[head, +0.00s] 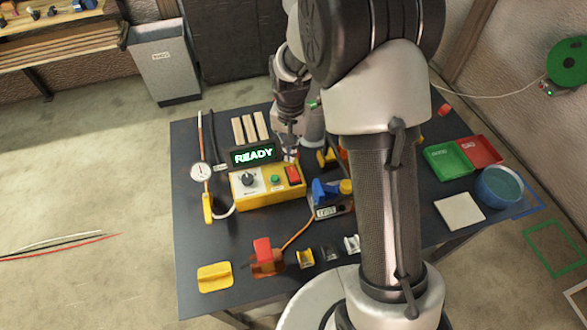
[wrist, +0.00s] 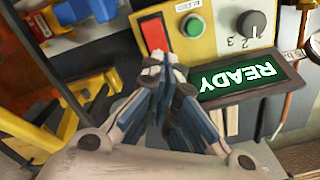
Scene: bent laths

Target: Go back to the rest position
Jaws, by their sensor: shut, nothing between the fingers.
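My gripper (wrist: 163,65) is shut with nothing between its fingers. In the wrist view its fingertips are in front of the yellow control box (wrist: 203,50), near the red switch (wrist: 156,33) and the green button (wrist: 193,26). Whether they touch the box I cannot tell. In the head view my gripper (head: 289,152) is at the box's back right, partly hidden by its own arm. The control box (head: 262,200) stands on the dark table, with a lit display (head: 253,155) reading READY behind it and a dark knob (head: 248,180) on its left.
A gauge (head: 200,172) on a pipe stands left of the box. A blue-and-yellow device (head: 330,197) sits to its right. Green (head: 447,160) and red (head: 480,152) trays and a blue bowl (head: 499,187) are at the table's right. Three pale laths (head: 250,127) lie behind the display.

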